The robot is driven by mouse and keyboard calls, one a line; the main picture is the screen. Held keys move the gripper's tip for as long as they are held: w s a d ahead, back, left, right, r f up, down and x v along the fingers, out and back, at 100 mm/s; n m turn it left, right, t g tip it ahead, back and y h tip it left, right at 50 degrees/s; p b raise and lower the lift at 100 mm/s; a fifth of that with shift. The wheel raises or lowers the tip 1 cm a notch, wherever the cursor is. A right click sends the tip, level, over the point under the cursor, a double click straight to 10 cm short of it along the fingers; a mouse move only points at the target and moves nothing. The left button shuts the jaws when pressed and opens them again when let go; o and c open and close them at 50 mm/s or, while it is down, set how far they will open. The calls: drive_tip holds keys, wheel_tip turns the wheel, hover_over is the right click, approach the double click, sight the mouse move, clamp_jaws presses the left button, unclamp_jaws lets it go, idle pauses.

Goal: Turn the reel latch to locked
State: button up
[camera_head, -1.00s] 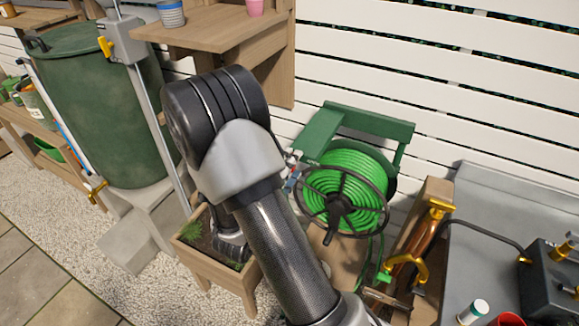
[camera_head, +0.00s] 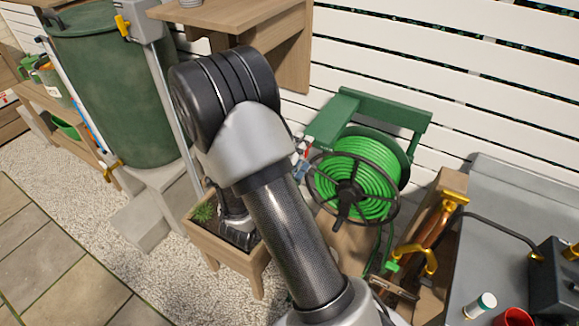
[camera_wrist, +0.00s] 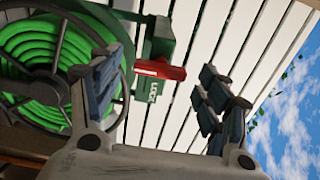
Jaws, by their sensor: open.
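The green hose reel (camera_head: 352,180) stands by the white slatted fence, with bright green hose wound on it. In the wrist view the reel (camera_wrist: 40,70) fills the left side. A red latch lever (camera_wrist: 160,70) sits on the reel's green frame, roughly level in the picture, above a white label that appears to read LOCK (camera_wrist: 152,90). My gripper (camera_wrist: 158,80) is open, with its fingers spread left and right of the latch in the picture. No contact shows. In the head view my arm hides most of the gripper; the latch is too small there to read.
A wooden planter (camera_head: 240,250) stands below my arm. A grey bench (camera_head: 500,200) with brass fittings and a dark box (camera_head: 555,285) is at the right.

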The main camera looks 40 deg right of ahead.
drive_tip(key=v, duration=1)
drive_tip(key=shift+s+a, duration=0.15)
drive_tip(key=shift+a, duration=0.15)
drive_tip(key=w+a+r+n+t+y, duration=0.2)
drive_tip(key=w+a+n+t+y, duration=0.2)
drive_tip(key=w+a+n+y, duration=0.7)
drive_tip(key=s+a+r+n+y, duration=0.3)
drive_tip(key=a+r+n+y, duration=0.2)
drive_tip(key=a, duration=0.1)
drive_tip(key=s+a+r+n+g+y, duration=0.3)
drive_tip(key=s+n, duration=0.6)
drive_tip(key=s, duration=0.2)
drive_tip(key=s+d+n+g+h, duration=0.1)
drive_tip(key=s+d+n, duration=0.1)
drive_tip(key=s, duration=0.4)
drive_tip(key=s+d+n+g+h, duration=0.1)
drive_tip(key=s+d+n+g, duration=0.1)
drive_tip(key=s, duration=0.4)
drive_tip(key=d+n, duration=0.1)
drive_tip(key=n, duration=0.1)
drive_tip(key=shift+d+r+n, duration=0.3)
drive_tip(key=shift+r, duration=0.05)
